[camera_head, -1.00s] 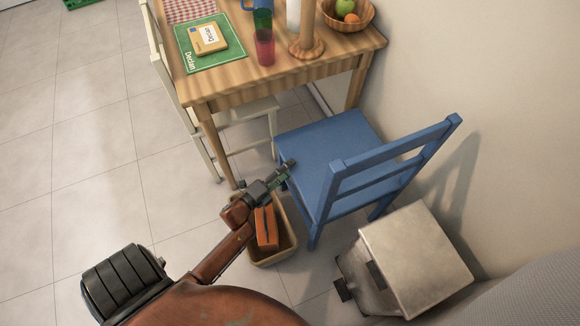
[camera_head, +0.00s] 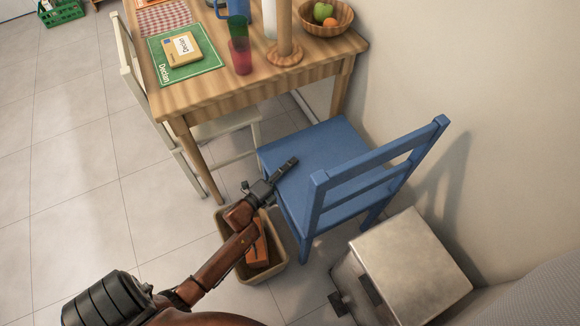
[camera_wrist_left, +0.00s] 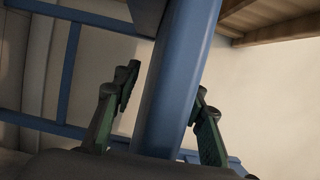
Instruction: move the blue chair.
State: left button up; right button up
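The blue chair (camera_head: 310,160) stands upright on the tiled floor, right of the wooden table and near the wall. Its slatted backrest (camera_head: 385,170) faces right. My left gripper (camera_head: 283,172) is at the left edge of the seat. In the left wrist view, the two fingers of my left gripper (camera_wrist_left: 165,108) are apart, one on each side of a blue chair leg (camera_wrist_left: 172,85). A gap shows between the left finger and the leg; contact at the right finger is unclear. My right gripper is not in view.
A wooden table (camera_head: 215,95) holds a fruit bowl (camera_head: 326,20), cups and a green mat. A white chair (camera_head: 228,124) is partly under it. A tan basket (camera_head: 275,272) lies below my left arm. A metal box-shaped bin (camera_head: 415,265) stands close to the blue chair. Floor at left is clear.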

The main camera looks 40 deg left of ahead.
pick_arm(q)
jog(key=shift+c, duration=0.2)
grip_shut()
dwell(0.7)
